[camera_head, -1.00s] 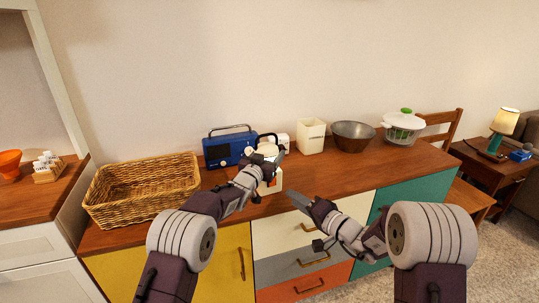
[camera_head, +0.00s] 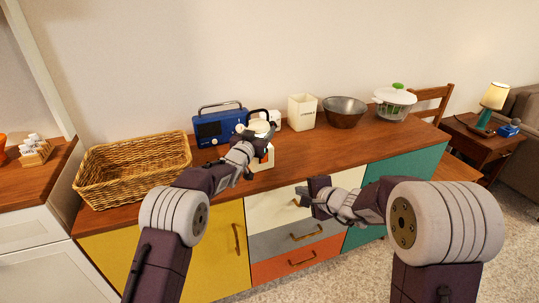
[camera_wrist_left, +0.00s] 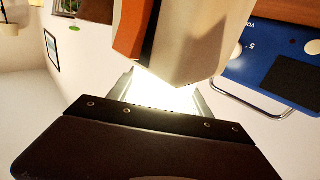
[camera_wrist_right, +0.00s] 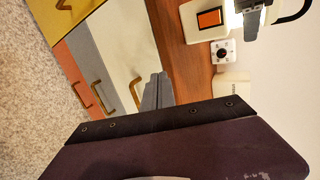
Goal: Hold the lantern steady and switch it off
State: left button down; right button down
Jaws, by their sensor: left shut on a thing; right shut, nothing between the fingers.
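The lantern (camera_head: 269,158) stands on the cabinet top in front of the blue radio, with a pale body, a black handle and an orange square on its front. It also shows in the right wrist view (camera_wrist_right: 189,28), upper right, and large in the left wrist view (camera_wrist_left: 181,45). Its lamp part glows. My left gripper (camera_head: 266,137) is shut on its upper part and covers much of it in the head view. My right gripper (camera_head: 306,192) is shut and empty, in front of the drawers, right of and apart from the lantern. Its fingers show in the right wrist view (camera_wrist_right: 156,92).
The blue radio (camera_head: 218,127) is close behind the lantern. A small white device (camera_wrist_right: 223,52) and a cream canister (camera_head: 302,111) stand to its right, then a metal bowl (camera_head: 344,113) and a salad spinner (camera_head: 394,104). A wicker basket (camera_head: 132,172) is at left.

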jog(key=s+a+r+t, duration=0.1)
jog(key=s+a+r, duration=0.2)
jog(key=r, duration=0.7)
jog(key=shift+a+n, duration=0.4)
jog(key=shift+a, duration=0.2)
jog(key=shift+f, duration=0.1)
send_near(266, 157)
notch_tip(266, 157, down, 3)
jog(key=w, duration=0.1)
jog(key=w+a, duration=0.1)
jog(key=w, duration=0.2)
jog(key=shift+w+a, duration=0.1)
jog(key=shift+a, duration=0.25)
jog(key=shift+w+a, duration=0.15)
jog(key=shift+w, duration=0.25)
